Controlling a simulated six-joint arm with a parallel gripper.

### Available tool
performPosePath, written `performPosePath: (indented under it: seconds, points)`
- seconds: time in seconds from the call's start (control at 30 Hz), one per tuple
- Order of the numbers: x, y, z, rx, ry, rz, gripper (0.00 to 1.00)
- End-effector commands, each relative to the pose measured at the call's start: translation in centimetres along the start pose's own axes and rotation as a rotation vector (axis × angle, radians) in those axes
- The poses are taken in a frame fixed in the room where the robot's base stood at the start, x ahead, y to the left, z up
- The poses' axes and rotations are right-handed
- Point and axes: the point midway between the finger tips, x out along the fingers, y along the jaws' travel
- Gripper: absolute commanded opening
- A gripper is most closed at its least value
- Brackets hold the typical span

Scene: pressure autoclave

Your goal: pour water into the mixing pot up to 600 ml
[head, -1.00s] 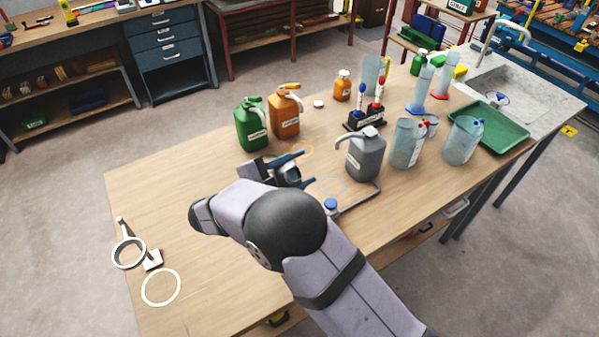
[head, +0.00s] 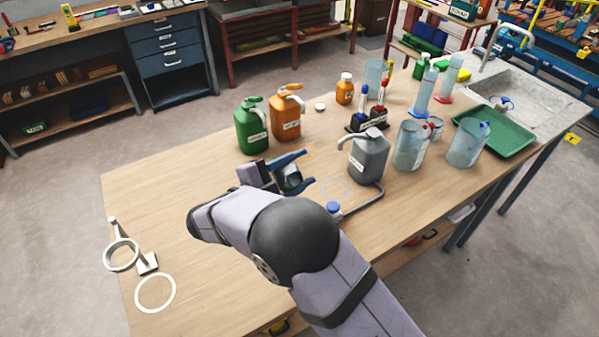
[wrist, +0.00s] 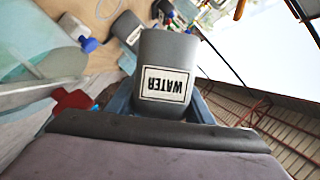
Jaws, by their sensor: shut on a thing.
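In the wrist view a grey container labelled WATER (wrist: 166,84) sits between the blue-grey fingers of my gripper (wrist: 160,105), which is shut on it. Its label reads upside down in that picture. In the head view my gripper (head: 304,171) is over the left-middle of the bench, fingers pointing right. Part of the gripper area is dark and hard to make out. A grey jug (head: 372,162) with a spout and label shows just right of the fingers. I cannot tell which vessel is the mixing pot, and I see no water level.
A green jug (head: 251,130) and an orange jug (head: 286,122) stand behind my gripper. Clear beakers (head: 408,152) and a green tray (head: 505,140) stand at right, near the sink (head: 540,95). A ring stand (head: 122,254) is at left.

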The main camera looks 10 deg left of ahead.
Motion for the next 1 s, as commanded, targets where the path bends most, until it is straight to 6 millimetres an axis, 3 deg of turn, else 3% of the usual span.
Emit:
performPosePath:
  seconds: [1.0]
  points:
    - [0.09, 0.13, 0.32, 0.119, 0.0, -0.037, 0.15]
